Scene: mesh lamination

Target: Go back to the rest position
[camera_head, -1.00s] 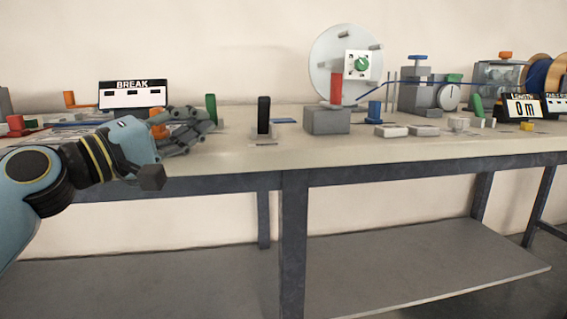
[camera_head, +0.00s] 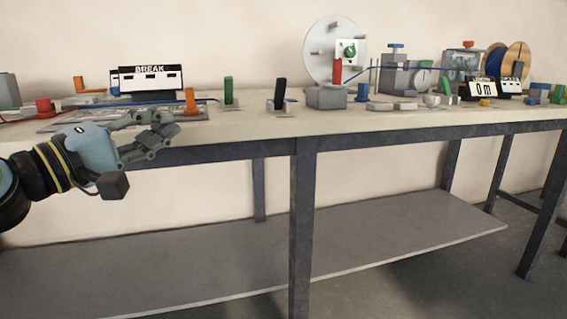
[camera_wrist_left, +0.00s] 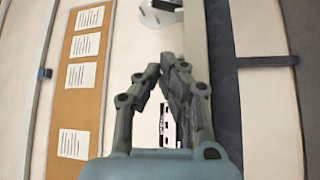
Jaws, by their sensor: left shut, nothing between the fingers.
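My left gripper (camera_head: 158,130) is in front of the table's front edge at the left in the head view. It is shut and holds nothing. In the left wrist view its fingers (camera_wrist_left: 160,75) come together at the tips, with a white and black panel partly visible between and behind them. My right gripper is not in view.
The long table (camera_head: 240,132) carries a BREAK display (camera_head: 150,80), a black upright handle (camera_head: 280,92), a grey block with a red cylinder (camera_head: 326,97), a white disc (camera_head: 322,50) and a blue spool (camera_head: 494,60). A lower shelf (camera_head: 220,245) runs beneath. Floor shows at the right.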

